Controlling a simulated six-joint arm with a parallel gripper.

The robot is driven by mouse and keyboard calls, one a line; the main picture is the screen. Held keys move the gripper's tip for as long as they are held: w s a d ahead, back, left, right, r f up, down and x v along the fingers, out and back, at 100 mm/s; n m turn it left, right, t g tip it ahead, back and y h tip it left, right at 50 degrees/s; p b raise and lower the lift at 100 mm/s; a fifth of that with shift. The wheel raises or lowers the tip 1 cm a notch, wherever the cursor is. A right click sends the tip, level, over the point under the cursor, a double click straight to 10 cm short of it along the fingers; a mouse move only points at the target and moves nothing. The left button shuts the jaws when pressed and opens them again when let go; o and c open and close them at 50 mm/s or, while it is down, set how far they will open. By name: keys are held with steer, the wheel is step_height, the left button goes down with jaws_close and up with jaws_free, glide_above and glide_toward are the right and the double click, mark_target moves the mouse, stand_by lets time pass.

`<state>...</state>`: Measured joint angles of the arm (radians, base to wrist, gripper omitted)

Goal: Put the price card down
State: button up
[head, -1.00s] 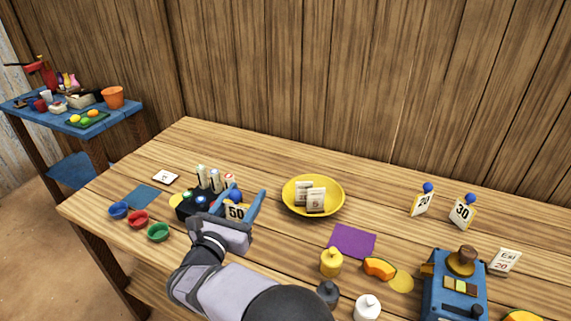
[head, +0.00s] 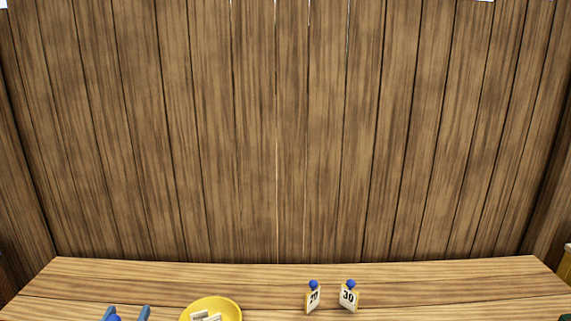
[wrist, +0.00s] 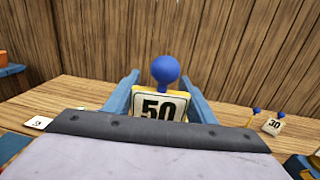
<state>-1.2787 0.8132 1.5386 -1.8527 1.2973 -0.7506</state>
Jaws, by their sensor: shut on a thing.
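The price card marked 50 (wrist: 158,106) has a yellow edge and a round blue knob on top. It stands upright between the blue fingers of my gripper (wrist: 161,76) in the wrist view. My gripper is shut on it. In the head view only the fingertips of my gripper (head: 126,313) show at the bottom edge, with a bit of the blue knob between them. The card's lower edge is hidden by the gripper body, so I cannot tell if it touches the table.
Price cards 20 (head: 313,298) and 30 (head: 349,298) stand on the wooden table (head: 430,280). A yellow bowl (head: 228,306) with pale cards inside is right of my gripper. A plank wall (head: 290,130) rises behind. A small white card (wrist: 39,123) lies left in the wrist view.

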steer(key=shift+f, duration=0.1)
stand_by(0.6)
steer(key=m+g+h+b, duration=0.3)
steer(key=m+h+b, duration=0.7)
steer(key=b, duration=0.9)
glide_above(310, 297)
steer(key=s+d, duration=0.3)
steer(key=s, duration=0.3)
step_height(310, 297, down, 8)
steer(key=n+h, duration=0.2)
steer(key=shift+w+a+f+n+t+y, duration=0.35)
steer(key=shift+a+f+y, duration=0.3)
steer(key=shift+f, duration=1.5)
steer(key=shift+w+a+f+n+t+y, duration=0.2)
steer(key=shift+w+a+f+n+y, duration=0.5)
steer(key=shift+f, duration=1.4)
steer(key=shift+w+a+f+n+t+y, duration=0.25)
steer(key=shift+a+f, duration=0.65)
steer(key=shift+f, duration=1.25)
steer(key=shift+s, duration=0.15)
steer(key=shift+f+b, duration=0.3)
steer(key=shift+f, duration=0.05)
